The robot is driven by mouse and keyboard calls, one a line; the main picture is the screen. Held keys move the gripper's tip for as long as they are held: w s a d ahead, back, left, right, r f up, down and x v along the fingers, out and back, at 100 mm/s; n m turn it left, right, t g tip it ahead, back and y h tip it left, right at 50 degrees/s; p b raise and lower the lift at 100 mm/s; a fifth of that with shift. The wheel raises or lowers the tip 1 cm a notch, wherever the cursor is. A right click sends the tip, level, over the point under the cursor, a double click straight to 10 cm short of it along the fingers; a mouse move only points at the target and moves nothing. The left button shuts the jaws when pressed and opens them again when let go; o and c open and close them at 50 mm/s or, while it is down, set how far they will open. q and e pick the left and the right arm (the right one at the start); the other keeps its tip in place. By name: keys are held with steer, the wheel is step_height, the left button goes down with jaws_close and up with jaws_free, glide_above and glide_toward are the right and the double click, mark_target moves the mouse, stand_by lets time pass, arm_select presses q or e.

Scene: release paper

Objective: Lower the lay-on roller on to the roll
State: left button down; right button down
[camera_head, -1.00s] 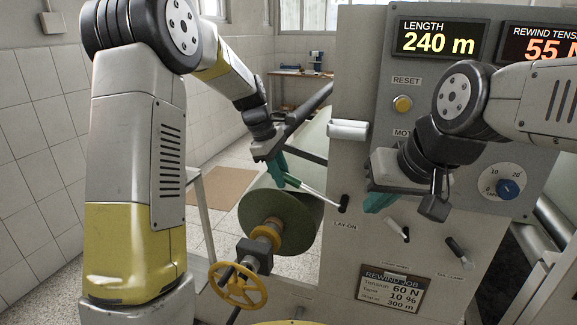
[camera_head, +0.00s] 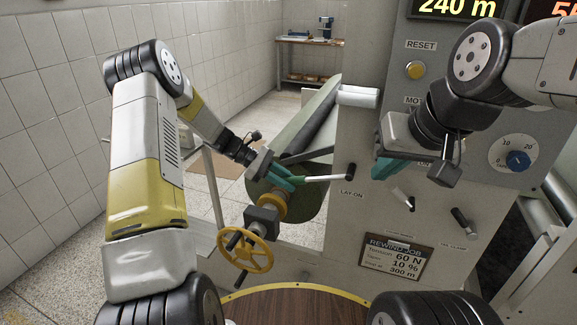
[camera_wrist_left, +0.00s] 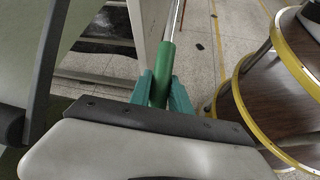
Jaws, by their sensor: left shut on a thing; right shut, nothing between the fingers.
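The lay-on lever (camera_head: 325,178) is a pale rod running left from its black pivot above the LAY-ON label, sloping slightly down. Its green handle (camera_wrist_left: 163,72) sits between the teal fingers in the left wrist view. My left gripper (camera_head: 290,181) is shut on this handle, in front of the roll. The green roll (camera_head: 311,206) is partly hidden by my gripper and the yellow hub. The dark lay-on roller (camera_head: 318,131) lies along the roll's upper side; I cannot tell whether they touch. My right gripper (camera_head: 384,168) is shut and empty, close to the panel.
A yellow handwheel (camera_head: 246,252) stands below the roll's hub. Two more levers (camera_head: 402,199) and (camera_head: 464,222) are on the panel under my right gripper. A round wooden top with a yellow rim (camera_head: 300,287) is in front. A bench (camera_head: 308,42) stands far back.

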arm_select(q)
steer(key=shift+w+f, duration=0.1)
steer(key=shift+f, duration=0.05)
steer(key=shift+d, duration=0.1)
steer(key=c, duration=1.2)
jaws_free()
steer(key=s+v, duration=0.1)
steer(key=v, duration=0.6)
steer(key=shift+w+a, duration=0.45)
steer(key=shift+w, duration=0.05)
